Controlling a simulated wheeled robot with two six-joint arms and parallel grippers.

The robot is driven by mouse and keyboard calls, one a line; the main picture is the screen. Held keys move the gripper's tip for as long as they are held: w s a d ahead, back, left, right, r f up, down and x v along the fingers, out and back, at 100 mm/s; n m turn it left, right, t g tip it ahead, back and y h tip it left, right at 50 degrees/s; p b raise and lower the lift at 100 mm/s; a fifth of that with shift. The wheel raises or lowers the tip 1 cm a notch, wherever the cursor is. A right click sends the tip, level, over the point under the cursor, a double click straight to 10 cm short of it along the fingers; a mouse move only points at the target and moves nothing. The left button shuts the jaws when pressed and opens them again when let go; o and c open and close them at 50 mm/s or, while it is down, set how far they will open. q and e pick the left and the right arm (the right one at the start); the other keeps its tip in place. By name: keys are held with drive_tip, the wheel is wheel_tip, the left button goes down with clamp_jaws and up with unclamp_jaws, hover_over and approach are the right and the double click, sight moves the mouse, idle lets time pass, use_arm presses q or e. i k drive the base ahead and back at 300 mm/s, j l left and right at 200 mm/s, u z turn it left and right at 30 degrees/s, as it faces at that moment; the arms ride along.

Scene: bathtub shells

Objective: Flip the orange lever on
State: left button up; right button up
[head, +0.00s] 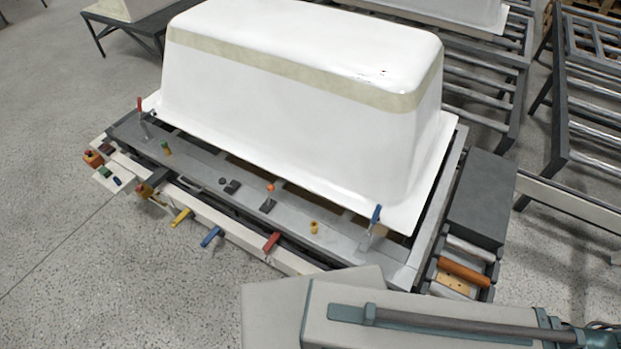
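The lever with the orange ball knob (270,187) stands on the grey panel in front of the white bathtub shell (300,90). Its dark base (267,206) shows just below the knob in the head view. The stem is too small to tell which way it is set. Neither of my grippers is in view, so nothing of mine touches the lever.
A black-knobbed lever (223,181) stands left of the orange one. Yellow (181,217), blue (211,236) and red (272,242) handles stick out along the front edge. A blue-handled clamp (376,214) is at the right. A grey and teal body part fills the bottom right.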

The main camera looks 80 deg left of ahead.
sight(270, 188)
drive_tip(key=u, duration=3.15)
drive_tip(key=i+j+z, duration=0.15)
drive_tip(key=i, duration=0.25)
drive_tip(key=i+j+z, duration=0.15)
drive_tip(key=i+j, duration=0.15)
drive_tip(key=i, duration=0.1)
